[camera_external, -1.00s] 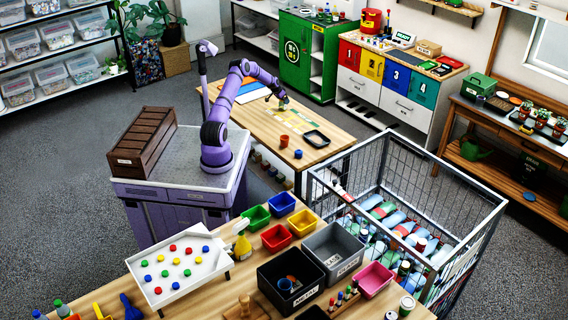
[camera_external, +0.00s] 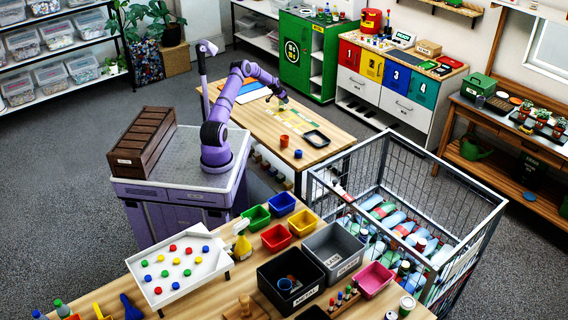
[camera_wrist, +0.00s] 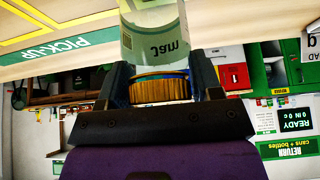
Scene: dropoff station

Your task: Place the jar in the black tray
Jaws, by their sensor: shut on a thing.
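The jar (camera_wrist: 153,35) has a pale green see-through body, a "Jam" label and a gold ribbed lid. It fills the top middle of the wrist view. My gripper (camera_wrist: 161,78) is shut on it, one finger on each side of the lid. In the external view my gripper (camera_external: 277,96) is over the far right part of the wooden table, and the jar is small and hard to make out there. I cannot tell whether its base touches the table. The black tray (camera_external: 316,139) lies on the same table's near right corner, apart from my gripper, and looks empty.
An orange cup (camera_external: 284,141) and a small blue item (camera_external: 298,154) stand left of the tray. A yellow-marked mat lies on the wooden table (camera_external: 247,118). A wire cage of bottles (camera_external: 400,190) stands beyond the table's near right end.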

